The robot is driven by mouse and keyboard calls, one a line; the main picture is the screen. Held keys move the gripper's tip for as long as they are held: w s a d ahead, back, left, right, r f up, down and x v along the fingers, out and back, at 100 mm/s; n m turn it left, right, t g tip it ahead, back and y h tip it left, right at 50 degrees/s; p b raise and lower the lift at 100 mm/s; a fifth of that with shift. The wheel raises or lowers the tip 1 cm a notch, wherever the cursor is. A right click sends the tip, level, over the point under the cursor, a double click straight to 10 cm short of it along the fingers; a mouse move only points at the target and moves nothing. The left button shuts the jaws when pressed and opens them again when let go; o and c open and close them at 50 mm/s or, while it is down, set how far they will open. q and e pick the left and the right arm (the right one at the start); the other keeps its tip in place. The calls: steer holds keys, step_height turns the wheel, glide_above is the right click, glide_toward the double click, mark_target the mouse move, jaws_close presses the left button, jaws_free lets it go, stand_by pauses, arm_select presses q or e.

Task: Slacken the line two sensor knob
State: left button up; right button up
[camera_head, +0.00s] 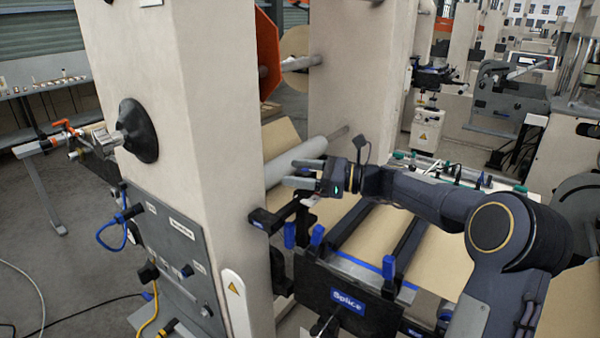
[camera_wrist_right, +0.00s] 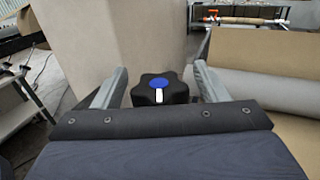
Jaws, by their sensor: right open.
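A black lobed knob (camera_wrist_right: 147,92) with a blue cap and a white mark shows in the right wrist view. It is between the two grey fingers of my right gripper (camera_wrist_right: 160,70), with a visible gap on each side. In the head view my right gripper (camera_head: 291,172) is open, pointing left toward the beige post (camera_head: 220,110), above a black bracket (camera_head: 265,219). I cannot clearly pick out the knob in the head view. My left gripper is not in view.
A grey roller (camera_head: 290,160) and brown kraft web (camera_head: 358,228) lie near my right gripper. The Splice box (camera_head: 347,302) with blue handles stands below. An orange disc (camera_head: 267,55) is behind the post. A control panel (camera_head: 170,240) with cables is at lower left.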

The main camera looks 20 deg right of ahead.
steer(key=b+v, duration=0.2)
steer(key=v, duration=0.6)
steer(key=shift+a, duration=0.1)
stand_by(0.4)
